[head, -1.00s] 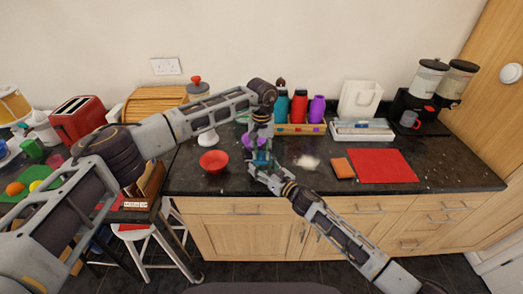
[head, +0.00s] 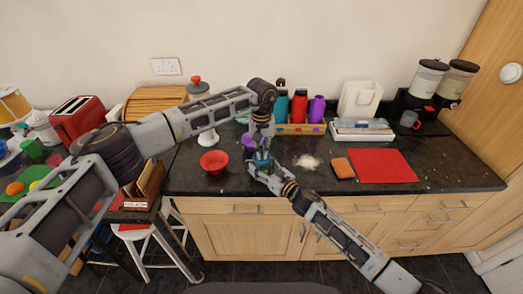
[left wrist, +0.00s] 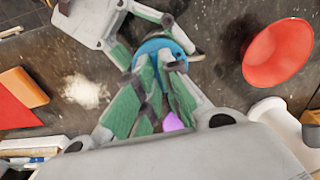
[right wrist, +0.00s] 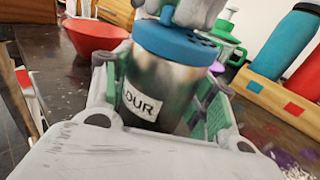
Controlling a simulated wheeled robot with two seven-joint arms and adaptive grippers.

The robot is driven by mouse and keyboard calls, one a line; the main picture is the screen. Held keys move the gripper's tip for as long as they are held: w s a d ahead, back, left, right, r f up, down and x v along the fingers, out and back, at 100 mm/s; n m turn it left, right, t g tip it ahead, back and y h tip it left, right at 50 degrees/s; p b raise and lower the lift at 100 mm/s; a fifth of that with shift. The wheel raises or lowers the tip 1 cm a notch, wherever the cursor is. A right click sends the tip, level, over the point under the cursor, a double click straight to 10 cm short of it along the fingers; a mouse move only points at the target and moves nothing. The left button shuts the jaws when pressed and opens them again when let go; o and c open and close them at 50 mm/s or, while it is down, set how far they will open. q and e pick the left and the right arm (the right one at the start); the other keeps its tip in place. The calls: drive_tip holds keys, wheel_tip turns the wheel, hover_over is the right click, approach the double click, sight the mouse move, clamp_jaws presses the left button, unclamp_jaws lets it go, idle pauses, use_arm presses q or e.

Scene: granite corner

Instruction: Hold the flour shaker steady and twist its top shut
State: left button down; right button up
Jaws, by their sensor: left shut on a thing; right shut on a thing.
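The flour shaker has a metal body (right wrist: 150,90) with a partly hidden white label, and a blue top (right wrist: 172,42). It stands upright in the right wrist view. My right gripper (head: 262,169) is shut around the body, a finger on each side. My left gripper (head: 262,146) comes down from above and is shut on the blue top, which also shows between its fingers in the left wrist view (left wrist: 157,48). In the head view the two grippers hide most of the shaker. I cannot tell whether the top is fully seated.
A red bowl (head: 213,162) stands left of the shaker. A white powder patch (head: 307,161), an orange sponge-like block (head: 342,168) and a red mat (head: 382,166) lie to the right. Bottles (head: 300,106) stand in a wooden rack behind. The counter's front edge is close.

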use_arm(q)
drive_tip(key=n, duration=1.2)
drive_tip(key=shift+n, duration=1.9)
drive_tip(key=c, duration=1.6)
unclamp_jaws()
drive_tip(key=shift+r, duration=0.15)
wheel_tip(320, 180, up, 12)
